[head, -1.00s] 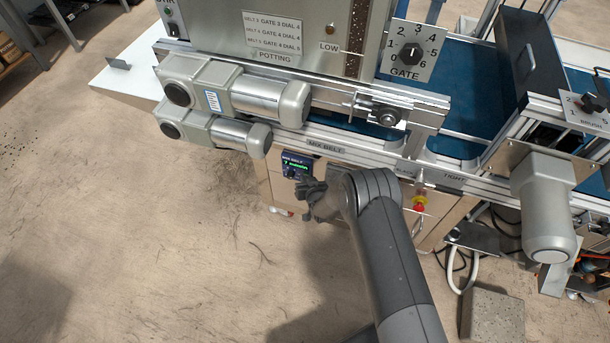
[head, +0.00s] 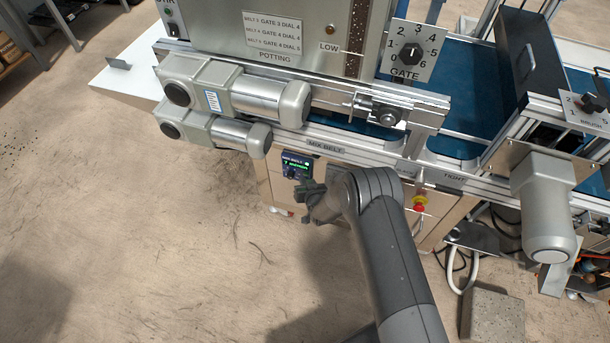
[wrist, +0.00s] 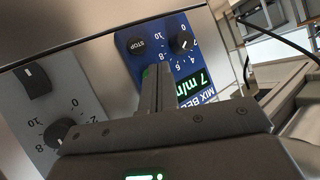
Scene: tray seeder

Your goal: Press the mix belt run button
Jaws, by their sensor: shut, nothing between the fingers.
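The blue mix belt panel (head: 297,160) is on the front of the cabinet below the MIX BELT label. In the wrist view the panel (wrist: 187,55) shows a lit display (wrist: 194,86) reading 7 m/min, a black dial (wrist: 181,41) and a black STOP button (wrist: 137,46). A small green patch (wrist: 146,74), perhaps the run button, shows beside the fingertips, mostly hidden by them. My gripper (wrist: 158,72) is shut and empty, its fingertips over the lower part of the panel. Contact cannot be told. In the head view my gripper (head: 304,188) is just below the panel.
A grey panel (wrist: 55,100) with another dial and a switch sits beside the blue one. Two belt motors (head: 235,90) jut out above left. A red emergency button (head: 419,207) is to the right of my wrist. The floor at left is clear.

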